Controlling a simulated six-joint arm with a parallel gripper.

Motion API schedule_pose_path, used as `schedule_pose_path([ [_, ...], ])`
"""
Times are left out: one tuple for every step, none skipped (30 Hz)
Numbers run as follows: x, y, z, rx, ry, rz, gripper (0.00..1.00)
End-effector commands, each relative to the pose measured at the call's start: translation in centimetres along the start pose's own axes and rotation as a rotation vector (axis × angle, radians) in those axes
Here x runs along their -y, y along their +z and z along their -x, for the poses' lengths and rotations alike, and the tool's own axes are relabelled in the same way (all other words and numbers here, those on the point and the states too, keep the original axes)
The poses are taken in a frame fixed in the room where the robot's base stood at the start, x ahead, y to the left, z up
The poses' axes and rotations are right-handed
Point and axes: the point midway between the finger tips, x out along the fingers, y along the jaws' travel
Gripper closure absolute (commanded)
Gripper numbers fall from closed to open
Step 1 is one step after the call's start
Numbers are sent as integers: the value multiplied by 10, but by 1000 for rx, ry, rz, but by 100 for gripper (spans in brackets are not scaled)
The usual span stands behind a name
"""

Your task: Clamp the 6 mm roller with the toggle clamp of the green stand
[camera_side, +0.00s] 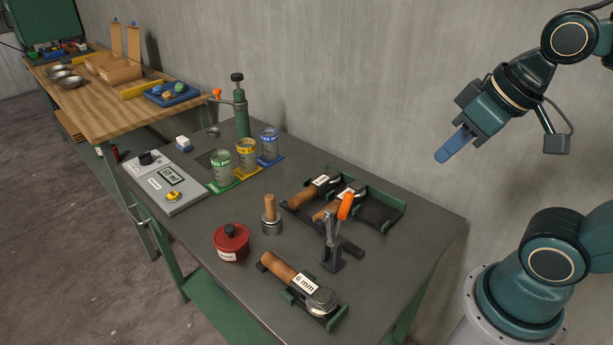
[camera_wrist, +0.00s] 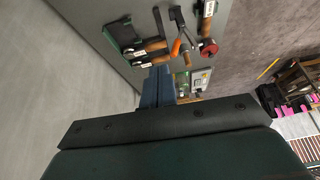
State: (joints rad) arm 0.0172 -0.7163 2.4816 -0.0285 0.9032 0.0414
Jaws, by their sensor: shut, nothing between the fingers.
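The 6 mm roller (camera_side: 292,277) has a wooden handle, a white label and a metal head. Its head end lies in the low green stand (camera_side: 337,319) at the table's front right; the handle points to the back left. The toggle clamp (camera_side: 333,250) stands just behind the roller, its orange handle (camera_side: 346,205) raised and tilted. Its arm appears upright, off the roller. My gripper (camera_side: 445,155) is shut and empty, high to the right of the table, apart from everything. Its blue fingers (camera_wrist: 157,86) show in the wrist view; the roller (camera_wrist: 206,26) is at the top there.
A green rack (camera_side: 388,197) with more wooden-handled rollers lies behind the clamp. A red lidded pot (camera_side: 231,242) and a wooden-handled metal tool (camera_side: 270,218) stand left of the roller. The table's right end is bare.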

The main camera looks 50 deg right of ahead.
Motion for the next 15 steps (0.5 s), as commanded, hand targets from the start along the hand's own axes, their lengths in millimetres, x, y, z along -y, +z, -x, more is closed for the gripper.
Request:
schedule_pose_path([
  [1,-3,-1,11,-3,-15,100],
  [1,-4,-2,18,-6,-28,100],
  [2,-7,-3,27,-10,-43,100],
  [2,-10,-4,34,-13,-58,100],
  [3,-12,-6,44,-17,-72,100],
  [4,-15,-7,56,-22,-93,100],
  [4,-18,-8,66,-26,-111,100],
  [5,-21,-10,76,-30,-127,100],
  [6,-24,-12,90,-36,-153,100],
  [6,-27,-14,102,-40,-172,100],
  [6,-30,-15,112,-44,-191,100],
  [7,-34,-18,128,-51,-217,100],
  [7,-37,-20,139,-54,-238,100],
  [7,-40,-22,149,-59,-257,100],
  [7,-44,-25,165,-64,-284,100],
])
